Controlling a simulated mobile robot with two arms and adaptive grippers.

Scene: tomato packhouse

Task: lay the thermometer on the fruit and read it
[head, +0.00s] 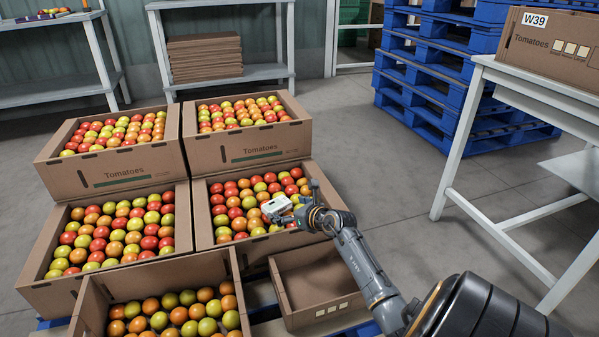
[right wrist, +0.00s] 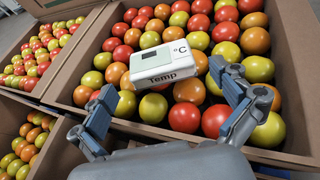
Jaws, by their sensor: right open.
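The thermometer (head: 277,205) is a small white box that appears to lie on red, orange and green tomatoes in the right middle crate (head: 204,222). In the right wrist view the thermometer (right wrist: 160,62) is marked "Temp" and "°C"; no number is legible on it. My right gripper (head: 297,205) is over the same crate, close to the thermometer. In the wrist view this gripper (right wrist: 163,80) is open, with one finger on each side of the thermometer's near side. My left gripper is not in view.
Several other tomato crates (head: 120,176) stand around this one. A white table (head: 540,88) with a box marked W39 (head: 555,45) and blue pallets (head: 420,90) stand at the right. Shelves are at the back.

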